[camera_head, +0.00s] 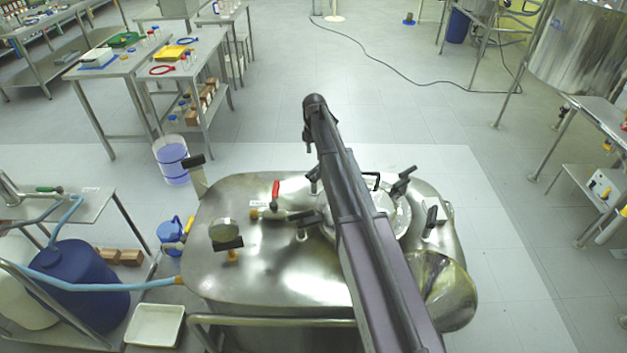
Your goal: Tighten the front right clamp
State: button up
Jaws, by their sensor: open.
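A steel reactor vessel (270,278) with a polished top stands in front of me. On its right half is a round glass-like lid (398,218), partly hidden behind my dark arm. My arm crosses the lid from the bottom edge upward. My gripper does not show.
A red-handled valve (276,190) and a round gauge (223,230) stand on the vessel top. A steel rail (270,321) runs along its near edge. A blue drum (75,280) with a hose is at left.

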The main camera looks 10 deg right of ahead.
aim_at(314, 178)
jog(key=shift+f+b, duration=5.5)
jog(key=shift+f, duration=0.3)
